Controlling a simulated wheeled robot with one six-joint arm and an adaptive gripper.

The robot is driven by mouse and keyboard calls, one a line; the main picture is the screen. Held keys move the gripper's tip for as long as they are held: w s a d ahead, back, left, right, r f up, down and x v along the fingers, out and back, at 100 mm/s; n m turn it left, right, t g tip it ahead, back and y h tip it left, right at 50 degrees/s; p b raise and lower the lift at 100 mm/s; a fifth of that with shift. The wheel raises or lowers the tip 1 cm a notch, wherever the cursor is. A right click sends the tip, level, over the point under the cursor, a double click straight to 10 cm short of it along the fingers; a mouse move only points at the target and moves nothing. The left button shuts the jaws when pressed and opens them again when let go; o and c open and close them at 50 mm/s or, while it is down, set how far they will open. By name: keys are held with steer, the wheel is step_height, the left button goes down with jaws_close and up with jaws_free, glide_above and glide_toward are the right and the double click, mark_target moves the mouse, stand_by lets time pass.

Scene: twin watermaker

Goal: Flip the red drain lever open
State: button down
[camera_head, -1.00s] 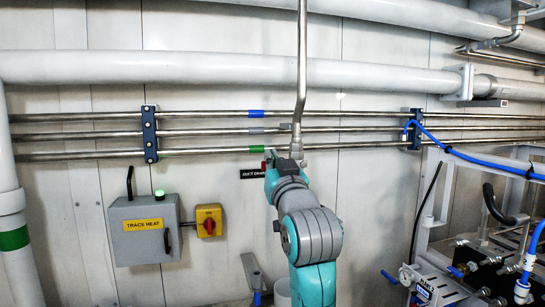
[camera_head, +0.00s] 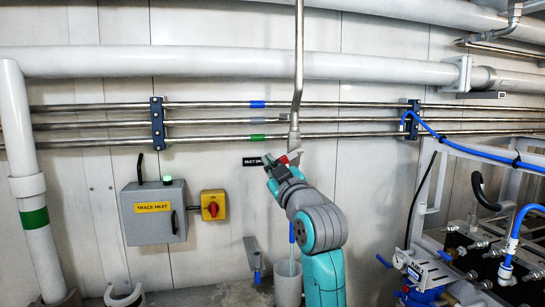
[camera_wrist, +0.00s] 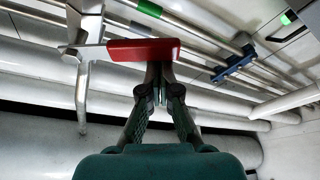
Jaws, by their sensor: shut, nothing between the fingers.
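The red drain lever (camera_wrist: 143,50) lies across the upper middle of the wrist view, nearly level. Its left end joins a metal valve on the bare vertical drain pipe (camera_wrist: 82,95). In the head view only a small red part of the lever (camera_head: 293,156) shows beside my gripper (camera_head: 268,160); the rest is hidden. In the wrist view my gripper (camera_wrist: 159,72) is shut and empty, its fingertips right at the lever's edge near its free end. I cannot tell whether they touch it.
A dark label (camera_head: 252,161) is on the wall left of the lever. The trace heat box (camera_head: 153,212) and a yellow switch (camera_head: 213,205) are farther left. Horizontal pipes (camera_head: 205,122) run behind the drain pipe. A pale bucket (camera_head: 288,285) stands below. A frame with hoses (camera_head: 465,150) is at right.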

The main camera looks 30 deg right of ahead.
steer(key=s+d+f+n+g+y, duration=0.1)
steer(key=d+f+n, duration=0.5)
steer(key=n, duration=0.7)
steer(key=shift+s+g+y, duration=0.35)
steer(key=shift+g+y, duration=0.55)
steer(key=shift+y, duration=0.2)
steer(key=shift+d, duration=0.2)
steer(key=shift+a, duration=0.1)
steer(key=s+a, duration=0.3)
steer(key=s, duration=0.6)
steer(key=shift+a, duration=0.2)
steer(key=shift+f, duration=0.15)
